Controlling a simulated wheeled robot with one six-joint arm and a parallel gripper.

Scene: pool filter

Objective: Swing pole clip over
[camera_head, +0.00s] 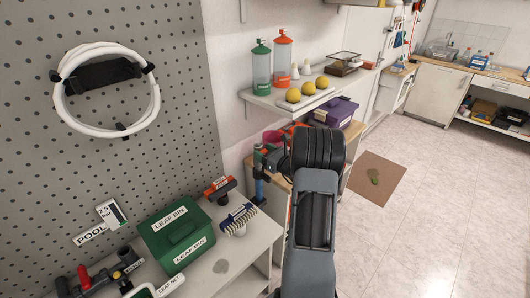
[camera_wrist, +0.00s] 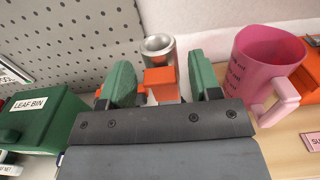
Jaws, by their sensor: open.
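My gripper (camera_wrist: 162,82) shows in the wrist view with its two green-padded fingers apart. An orange block (camera_wrist: 159,81), which looks like the pole clip, is in the gap between the fingers, in front of a grey metal tube (camera_wrist: 158,45) with an open round end. Gaps show on both sides of the block; I cannot tell its depth relative to the fingertips. A blue upright pole (camera_head: 259,187) shows just left of my arm.
A pink mug (camera_wrist: 262,65) stands close right of my gripper in the wrist view. The green leaf bin (camera_head: 176,232) is on the left bench (camera_head: 226,266). A wall shelf (camera_head: 285,100) with bottles and yellow balls is above. Open floor (camera_head: 430,200) lies to the right.

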